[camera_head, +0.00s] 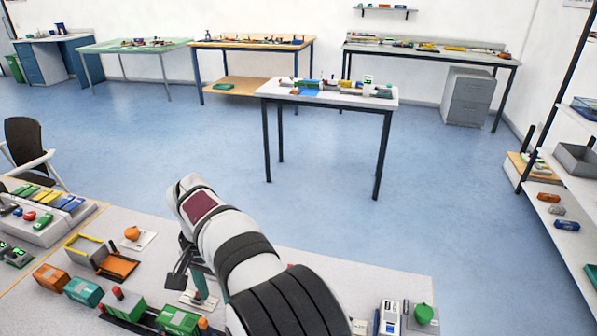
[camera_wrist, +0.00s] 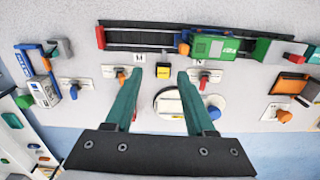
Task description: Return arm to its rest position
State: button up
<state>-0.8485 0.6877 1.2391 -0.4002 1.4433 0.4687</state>
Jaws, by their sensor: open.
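My gripper (camera_head: 203,292) hangs over the near bench in the head view, partly hidden behind my white and black arm. In the wrist view its two teal fingers (camera_wrist: 163,80) are spread apart with nothing held between them. A small yellow and black cube (camera_wrist: 164,71) shows beyond the gap between the fingertips. Beyond the fingers a green block (camera_wrist: 213,47) sits on a dark rail (camera_wrist: 150,38).
On the near bench (camera_head: 310,262) stand an orange box (camera_head: 51,277), a teal box (camera_head: 83,291), an orange tray (camera_head: 118,266) and a green ball-shaped piece (camera_head: 424,313). A white and blue box (camera_head: 389,317) stands right of my arm. Open blue floor (camera_head: 330,215) lies beyond.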

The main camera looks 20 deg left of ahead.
jog(key=s+d+r+m+y, duration=0.1)
jog(key=s+d+r+m, duration=0.2)
jog(key=d, duration=0.9)
jog(key=s+d+r, duration=0.3)
jog(key=d+r, duration=0.2)
jog(key=d, duration=0.8)
jog(key=s+d+f+m, duration=0.1)
jog(key=s+d+f, duration=0.1)
jog(key=s+d, duration=0.2)
jog(key=s+d+f+m, duration=0.1)
jog(key=s+d, duration=0.3)
jog(key=s, duration=0.5)
jog(key=shift+f+y, duration=0.4)
jog(key=shift+f, duration=0.1)
